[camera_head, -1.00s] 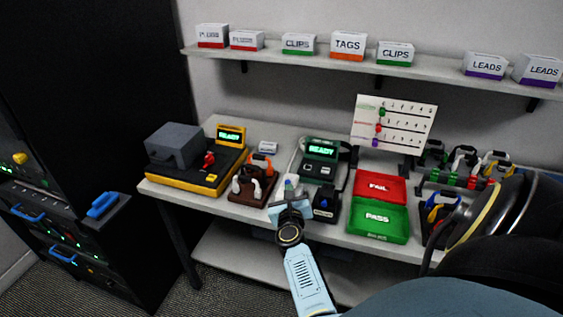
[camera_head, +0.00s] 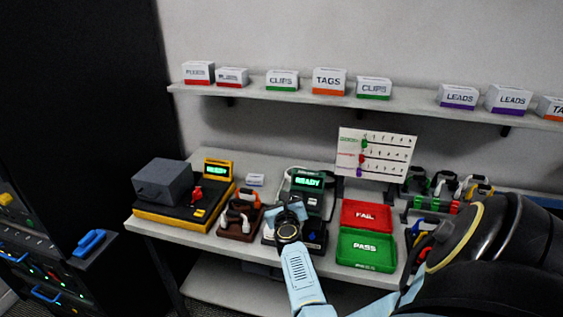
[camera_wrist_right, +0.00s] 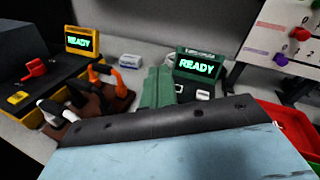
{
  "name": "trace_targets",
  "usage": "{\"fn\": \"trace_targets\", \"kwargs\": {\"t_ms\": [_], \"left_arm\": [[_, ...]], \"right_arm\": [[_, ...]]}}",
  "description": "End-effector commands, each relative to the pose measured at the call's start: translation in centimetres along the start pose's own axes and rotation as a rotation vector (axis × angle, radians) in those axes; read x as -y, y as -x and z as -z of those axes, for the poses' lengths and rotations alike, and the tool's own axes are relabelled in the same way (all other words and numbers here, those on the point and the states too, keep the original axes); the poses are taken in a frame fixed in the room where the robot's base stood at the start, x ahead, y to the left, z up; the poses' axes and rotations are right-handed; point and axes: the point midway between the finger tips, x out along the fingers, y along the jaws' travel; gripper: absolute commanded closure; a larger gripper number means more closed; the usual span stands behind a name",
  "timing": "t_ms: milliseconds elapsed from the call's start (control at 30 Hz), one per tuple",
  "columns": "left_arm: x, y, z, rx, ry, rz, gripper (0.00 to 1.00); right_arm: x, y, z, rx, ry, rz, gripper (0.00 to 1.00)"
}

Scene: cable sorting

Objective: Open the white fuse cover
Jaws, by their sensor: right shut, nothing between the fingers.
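I cannot tell for certain which part is the white fuse cover. A small white box-shaped piece with a label (camera_head: 255,180) lies at the back of the table; it also shows in the right wrist view (camera_wrist_right: 131,61). My right gripper (camera_head: 291,202) is in front of the green-screened tester (camera_head: 308,181), overlapping its lower left part in the head view. In the right wrist view its fingers (camera_wrist_right: 157,86) are together and empty, pointing towards the tester's left side. I cannot tell whether they touch anything. My left gripper is out of view.
A yellow-and-black device (camera_head: 184,209) and a brown holder with handled plugs (camera_head: 240,221) stand left. Red FAIL (camera_head: 366,215) and green PASS (camera_head: 366,251) trays lie right, below a white chart board (camera_head: 375,153). A shelf (camera_head: 300,97) with labelled boxes runs above.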

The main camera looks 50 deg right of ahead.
Motion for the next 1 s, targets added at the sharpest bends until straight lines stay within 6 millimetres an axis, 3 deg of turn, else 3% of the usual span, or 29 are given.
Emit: {"fn": "trace_targets", "kwargs": {"t_ms": [400,1000], "left_arm": [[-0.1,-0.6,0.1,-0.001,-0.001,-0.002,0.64],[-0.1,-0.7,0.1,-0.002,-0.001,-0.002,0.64]], "right_arm": [[0.8,-2.2,0.0,-0.001,0.000,0.000,1.00],[0.9,-2.5,-0.1,-0.001,0.000,0.000,1.00]]}}
